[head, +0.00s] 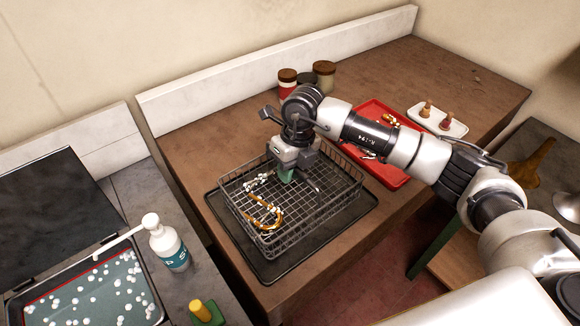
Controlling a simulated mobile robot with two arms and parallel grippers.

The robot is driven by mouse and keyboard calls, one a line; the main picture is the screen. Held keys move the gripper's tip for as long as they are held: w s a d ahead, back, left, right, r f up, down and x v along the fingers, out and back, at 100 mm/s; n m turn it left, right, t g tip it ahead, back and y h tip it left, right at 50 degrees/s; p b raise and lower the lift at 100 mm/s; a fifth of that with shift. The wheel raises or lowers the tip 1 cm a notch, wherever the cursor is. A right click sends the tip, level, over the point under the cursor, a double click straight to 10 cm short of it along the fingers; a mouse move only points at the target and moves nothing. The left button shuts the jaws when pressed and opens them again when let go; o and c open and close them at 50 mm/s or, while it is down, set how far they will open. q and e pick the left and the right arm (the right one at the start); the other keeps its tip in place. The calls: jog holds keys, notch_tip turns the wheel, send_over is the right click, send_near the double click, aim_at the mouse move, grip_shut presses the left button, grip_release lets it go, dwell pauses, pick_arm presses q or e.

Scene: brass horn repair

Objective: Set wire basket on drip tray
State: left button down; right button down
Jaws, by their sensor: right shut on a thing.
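The wire basket (300,218) is a dark mesh basket, level, within the outline of the black drip tray (268,269) on the brown bench. A curved brass tube (268,216) and small pale-flecked parts lie in the basket. My right gripper (286,175) reaches down over the middle of the basket. It is shut at a green grip that appears to belong to the basket; the fingertips are partly hidden. I cannot tell whether the basket's underside touches the tray. My left gripper is not in view.
A foamy bath (95,290) and a white bottle (167,243) stand at the left, near a yellow-topped green item (205,311). Several jars (288,82) stand behind my right gripper. A red tray (374,107) and a white dish (452,129) lie on the right. The bench's far right is clear.

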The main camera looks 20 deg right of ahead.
jog(key=c, duration=1.1)
grip_release()
jog(key=shift+o, duration=0.2)
jog(key=b+v, duration=0.4)
jog(key=v, duration=0.8)
jog(key=shift+b, duration=0.4)
